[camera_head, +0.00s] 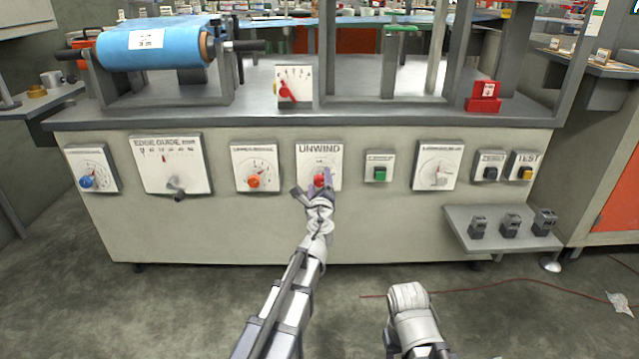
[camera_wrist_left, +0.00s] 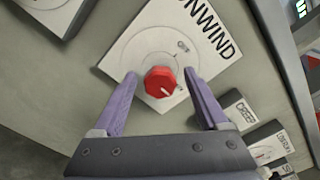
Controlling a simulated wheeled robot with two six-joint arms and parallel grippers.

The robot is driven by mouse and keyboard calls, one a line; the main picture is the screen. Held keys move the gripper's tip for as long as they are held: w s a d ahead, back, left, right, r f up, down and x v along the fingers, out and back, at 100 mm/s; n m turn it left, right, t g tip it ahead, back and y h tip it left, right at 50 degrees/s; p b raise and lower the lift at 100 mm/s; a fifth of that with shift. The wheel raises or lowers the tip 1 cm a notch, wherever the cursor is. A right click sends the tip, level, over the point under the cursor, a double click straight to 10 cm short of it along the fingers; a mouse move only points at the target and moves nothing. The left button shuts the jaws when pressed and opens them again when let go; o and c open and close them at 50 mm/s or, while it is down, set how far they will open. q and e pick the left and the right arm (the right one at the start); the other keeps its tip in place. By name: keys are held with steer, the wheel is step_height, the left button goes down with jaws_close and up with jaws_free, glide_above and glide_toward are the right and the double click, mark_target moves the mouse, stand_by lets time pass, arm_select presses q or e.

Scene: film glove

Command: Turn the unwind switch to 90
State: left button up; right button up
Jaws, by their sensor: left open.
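The unwind switch is a red knob (camera_head: 320,181) on a white plate labelled UNWIND (camera_head: 319,150) on the front of the machine. In the left wrist view the red knob (camera_wrist_left: 160,82) has a pale pointer mark toward the picture's lower right, and the plate (camera_wrist_left: 150,38) appears tilted. My left gripper (camera_head: 322,188) is at the knob, and in the left wrist view its purple fingers (camera_wrist_left: 158,100) are apart, one on each side of the knob, with visible gaps. Contact is not seen. My right arm shows at the bottom of the head view; its gripper is not clearly seen.
An orange knob panel (camera_head: 256,166) is left of the unwind plate, and a green button box (camera_head: 379,167) is right. A grey shelf (camera_head: 470,237) with small blocks sticks out at the lower right. A red cable (camera_head: 480,288) lies on the floor.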

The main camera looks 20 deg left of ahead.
arm_select(q)
steer(key=v, duration=0.7)
steer(key=shift+s, duration=0.4)
steer(key=shift+d+r, duration=0.1)
steer(key=shift+d, duration=0.05)
